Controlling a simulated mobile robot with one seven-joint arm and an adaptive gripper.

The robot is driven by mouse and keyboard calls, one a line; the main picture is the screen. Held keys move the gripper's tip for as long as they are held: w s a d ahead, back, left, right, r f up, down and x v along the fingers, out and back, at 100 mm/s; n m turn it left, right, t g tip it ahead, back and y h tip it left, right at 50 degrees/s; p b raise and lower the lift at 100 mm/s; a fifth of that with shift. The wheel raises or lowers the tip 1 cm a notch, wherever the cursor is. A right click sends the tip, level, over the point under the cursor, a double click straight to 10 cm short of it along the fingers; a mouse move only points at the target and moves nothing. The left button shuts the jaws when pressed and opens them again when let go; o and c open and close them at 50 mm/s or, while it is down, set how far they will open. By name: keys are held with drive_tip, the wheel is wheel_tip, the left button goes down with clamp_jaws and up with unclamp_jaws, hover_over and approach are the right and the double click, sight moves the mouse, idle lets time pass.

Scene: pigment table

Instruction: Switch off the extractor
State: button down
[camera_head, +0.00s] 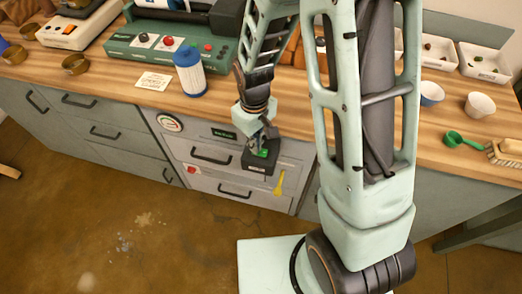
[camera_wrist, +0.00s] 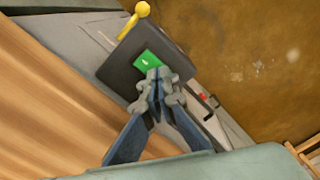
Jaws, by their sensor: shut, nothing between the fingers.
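A dark switch box (camera_head: 259,162) with a green button (camera_head: 263,153) sits on the front of the grey cabinet, just below the wooden worktop edge. In the wrist view the box (camera_wrist: 118,68) and its green button (camera_wrist: 147,60) lie just beyond my fingertips. My gripper (camera_head: 262,140) is shut and empty, pointing down at the box. In the wrist view the closed fingertips (camera_wrist: 157,84) overlap the lower edge of the green button; I cannot tell whether they touch it. A small red button (camera_head: 191,170) is on the cabinet front to the left.
A round gauge (camera_head: 169,122) and drawer handles (camera_head: 211,157) are on the cabinet front. A blue-and-white jar (camera_head: 189,73) and a green machine (camera_head: 165,47) stand on the worktop. The floor in front is clear.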

drive_tip(key=shift+r+p, duration=2.6)
drive_tip(key=shift+r, duration=0.85)
